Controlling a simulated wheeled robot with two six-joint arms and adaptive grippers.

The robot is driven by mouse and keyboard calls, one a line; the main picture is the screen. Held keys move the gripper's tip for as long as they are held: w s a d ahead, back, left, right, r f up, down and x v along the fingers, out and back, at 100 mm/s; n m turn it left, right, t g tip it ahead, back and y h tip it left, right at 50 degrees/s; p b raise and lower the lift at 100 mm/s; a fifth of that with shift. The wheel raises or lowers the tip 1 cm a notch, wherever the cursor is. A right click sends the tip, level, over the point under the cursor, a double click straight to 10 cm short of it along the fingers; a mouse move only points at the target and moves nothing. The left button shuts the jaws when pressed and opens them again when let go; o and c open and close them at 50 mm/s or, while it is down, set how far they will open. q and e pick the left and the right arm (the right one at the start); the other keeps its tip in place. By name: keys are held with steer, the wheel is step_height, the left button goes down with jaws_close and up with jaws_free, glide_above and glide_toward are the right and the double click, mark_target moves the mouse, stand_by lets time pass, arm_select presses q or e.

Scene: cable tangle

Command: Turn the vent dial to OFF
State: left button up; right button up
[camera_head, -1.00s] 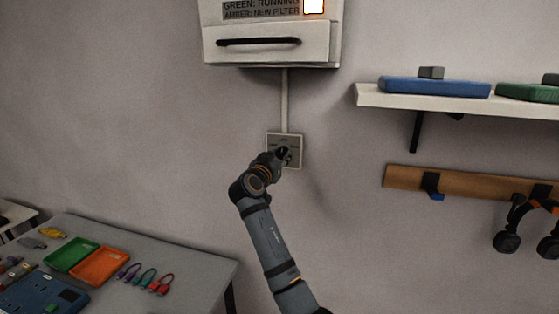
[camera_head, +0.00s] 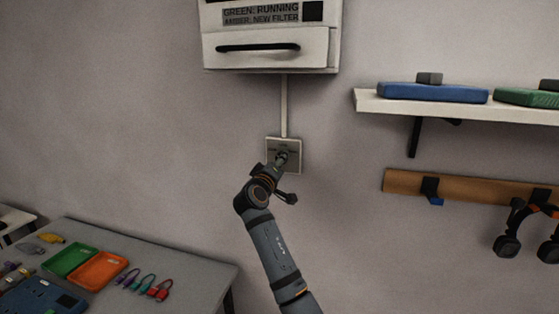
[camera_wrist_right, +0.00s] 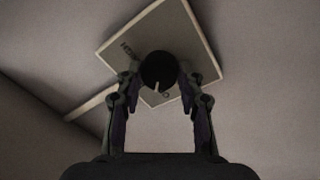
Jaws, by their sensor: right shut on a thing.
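The vent dial (camera_wrist_right: 158,68) is a round black knob with a white mark, on a pale wall plate (camera_head: 295,166). The plate also shows tilted in the right wrist view (camera_wrist_right: 187,32). My right gripper (camera_wrist_right: 159,80) is shut on the dial, with one finger on each side of it. In the wrist view the white mark points down toward small, partly hidden lettering that I cannot read for sure. In the head view my right wrist covers much of the dial. My left gripper is not in view.
A white filter box (camera_head: 268,50) with a handle hangs above, joined to the plate by a conduit (camera_head: 284,105). Its indicator (camera_head: 312,11) is dark. A shelf (camera_head: 450,107) and hook rail (camera_head: 470,191) are right. A table (camera_head: 195,275) stands lower left.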

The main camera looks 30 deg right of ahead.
steer(key=shift+n+p, duration=0.55)
steer(key=shift+n, duration=1.15)
steer(key=o, duration=1.2)
steer(key=v, duration=0.7)
steer(key=shift+s+a+f, duration=0.1)
steer(key=shift+s+a, duration=0.1)
steer(key=shift+d, duration=0.1)
